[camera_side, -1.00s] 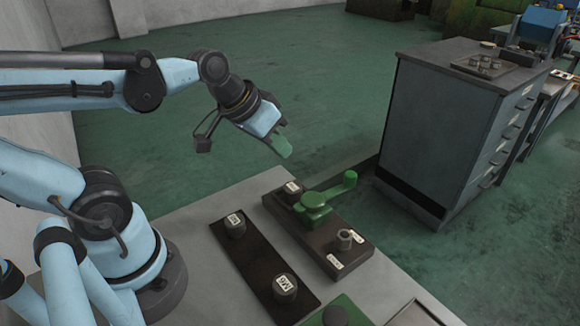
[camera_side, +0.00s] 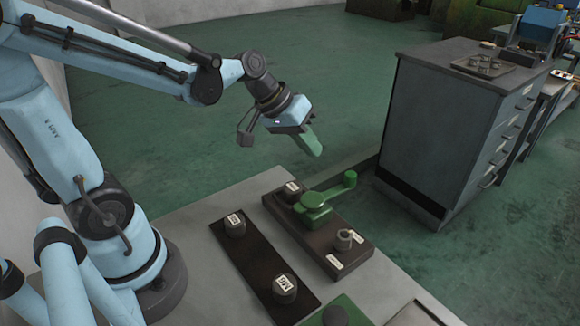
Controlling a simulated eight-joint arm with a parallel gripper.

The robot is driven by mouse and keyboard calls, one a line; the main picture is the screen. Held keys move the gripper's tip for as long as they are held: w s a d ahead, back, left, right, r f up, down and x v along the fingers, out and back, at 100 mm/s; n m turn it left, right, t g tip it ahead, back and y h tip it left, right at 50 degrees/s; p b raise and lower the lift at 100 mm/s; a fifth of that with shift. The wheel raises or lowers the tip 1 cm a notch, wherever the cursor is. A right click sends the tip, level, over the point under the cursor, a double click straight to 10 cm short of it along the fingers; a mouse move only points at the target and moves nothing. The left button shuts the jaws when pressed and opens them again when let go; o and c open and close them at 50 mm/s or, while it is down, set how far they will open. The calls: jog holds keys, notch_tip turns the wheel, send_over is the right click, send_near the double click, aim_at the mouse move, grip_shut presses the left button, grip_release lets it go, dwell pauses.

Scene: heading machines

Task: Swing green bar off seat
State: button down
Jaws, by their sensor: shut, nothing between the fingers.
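The green bar (camera_side: 332,193) is a pivoting arm with a thick hub and a round knob (camera_side: 350,178) at its free end. It sits on a dark block (camera_side: 322,239), with the knob reaching past the block's right edge. On the block are a labelled round piece (camera_side: 291,188) at the far end, partly beside the bar's hub, and a metal ring-like seat (camera_side: 345,239) at the near end. My gripper (camera_side: 315,147) has green fingers, is shut and empty, and hangs in the air above and behind the bar, apart from it.
A second dark plate (camera_side: 257,262) with two labelled cylinders (camera_side: 235,225) lies left of the block. A green piece (camera_side: 338,311) and a tray (camera_side: 413,315) show at the near edge. A grey drawer cabinet (camera_side: 450,130) stands right of the bench.

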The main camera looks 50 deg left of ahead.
aim_at(347, 174)
jog(key=w+d+f, duration=0.3)
jog(key=d, duration=0.1)
jog(key=shift+d, duration=0.25)
jog(key=shift+f, duration=0.1)
jog(key=shift+w+d+m+h, duration=0.15)
jog(key=shift+d+m+h, duration=0.25)
jog(key=shift+d+m, duration=0.45)
jog(key=shift+d+f, duration=0.1)
